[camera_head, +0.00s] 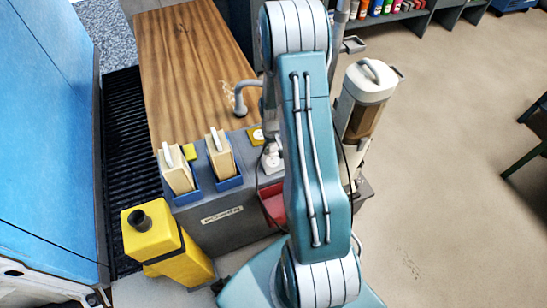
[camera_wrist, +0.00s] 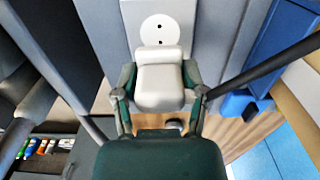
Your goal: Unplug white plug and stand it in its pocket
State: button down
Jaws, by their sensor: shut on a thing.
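The white plug (camera_wrist: 160,85) sits between the two fingers of my gripper (camera_wrist: 159,80) in the wrist view, and the gripper is shut on it. A round white socket face (camera_wrist: 161,28) with two dark holes shows just beyond the plug, on a grey surface. The holes are uncovered; the plug overlaps only the lower edge of the face in the picture. In the head view, a white part (camera_head: 271,157) shows beside my arm, which hides the gripper. A red open pocket (camera_head: 270,202) is partly hidden by my arm; I cannot tell whether it is the plug's pocket.
A yellow canister (camera_head: 160,245) stands in front, left. A wooden board (camera_head: 190,60) lies behind. A tall white-topped canister (camera_head: 366,90) stands close right of my arm. The floor further right is open.

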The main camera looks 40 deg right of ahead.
jog(key=shift+r, duration=0.15)
jog(key=shift+r, duration=1.45)
